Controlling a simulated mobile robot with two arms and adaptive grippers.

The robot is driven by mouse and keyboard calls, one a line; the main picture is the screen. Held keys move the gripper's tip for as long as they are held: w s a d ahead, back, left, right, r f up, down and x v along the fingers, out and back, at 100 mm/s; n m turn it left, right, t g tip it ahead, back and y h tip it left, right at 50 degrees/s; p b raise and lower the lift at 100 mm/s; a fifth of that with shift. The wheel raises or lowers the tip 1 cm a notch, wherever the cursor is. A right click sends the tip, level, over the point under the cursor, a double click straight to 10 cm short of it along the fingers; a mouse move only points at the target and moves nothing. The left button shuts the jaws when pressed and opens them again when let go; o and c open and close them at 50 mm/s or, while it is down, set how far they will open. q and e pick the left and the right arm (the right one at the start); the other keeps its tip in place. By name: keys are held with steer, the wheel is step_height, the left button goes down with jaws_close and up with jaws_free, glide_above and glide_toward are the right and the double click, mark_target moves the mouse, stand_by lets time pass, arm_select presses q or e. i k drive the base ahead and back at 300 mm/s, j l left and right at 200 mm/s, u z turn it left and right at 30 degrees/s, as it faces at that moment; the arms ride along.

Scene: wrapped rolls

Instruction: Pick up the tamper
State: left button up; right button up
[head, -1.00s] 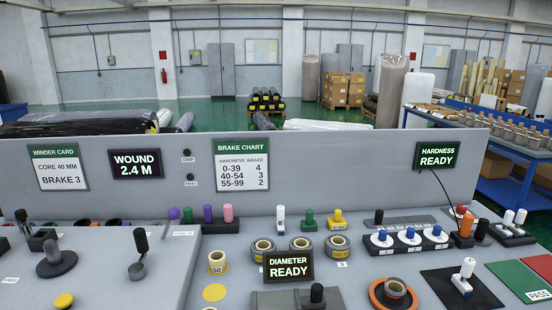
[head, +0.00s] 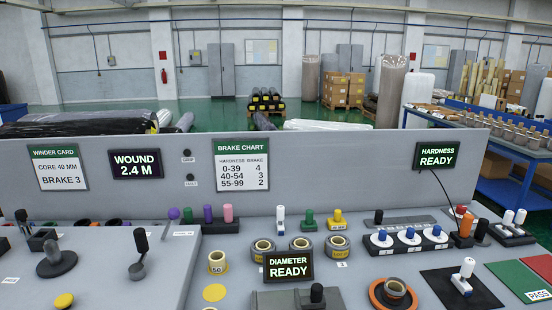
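No single object is clearly marked as the tamper. Several knob-handled pieces stand on the grey console. Among them are a white-handled piece (head: 280,218), a green one (head: 308,221) and a yellow one (head: 337,220) in a row behind the rolls. I cannot tell which of these is the tamper. Neither of my grippers shows in the head view.
Wrapped rolls (head: 301,244) stand mid-console behind the diameter display (head: 288,267). Blue-knobbed white discs (head: 409,238) sit in a black rack at right. Two levers (head: 139,256) rise at left. An upright panel (head: 330,165) closes the back. A green PASS pad (head: 520,277) lies far right.

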mark_target(482, 240)
steer(key=z, duration=1.3)
